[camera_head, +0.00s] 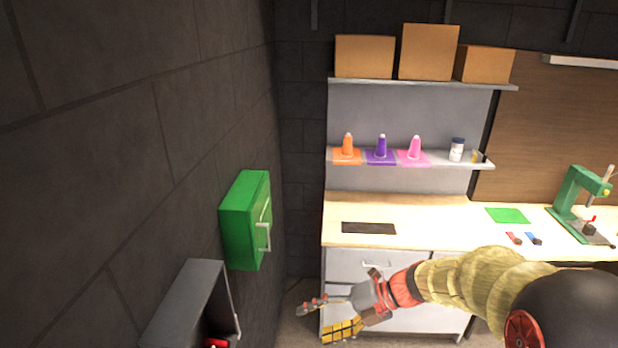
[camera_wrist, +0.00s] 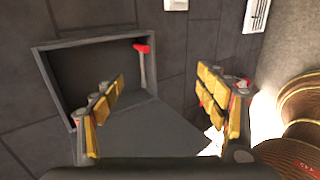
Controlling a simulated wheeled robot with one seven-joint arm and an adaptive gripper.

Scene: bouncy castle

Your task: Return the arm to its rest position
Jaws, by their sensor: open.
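My gripper (camera_head: 328,318) is at the lower middle of the head view, at the end of my arm, which reaches in from the lower right. Its fingers are spread apart with nothing between them. In the wrist view the two yellow-padded fingers (camera_wrist: 165,105) stand wide apart in front of an open grey wall box (camera_wrist: 85,75). A red-headed hammer (camera_wrist: 143,58) is upright at the right side of that box. In the head view the grey box (camera_head: 190,300) is at the lower left, with a bit of red inside, and my gripper is to its right, apart from it.
A green wall box (camera_head: 243,220) with a handle sticks out above the grey box. A wooden workbench (camera_head: 430,215) over drawers stands behind my gripper. A green press (camera_head: 580,205) is at its right. A shelf (camera_head: 480,163) holds coloured bottles, and cardboard boxes (camera_head: 428,52) sit above.

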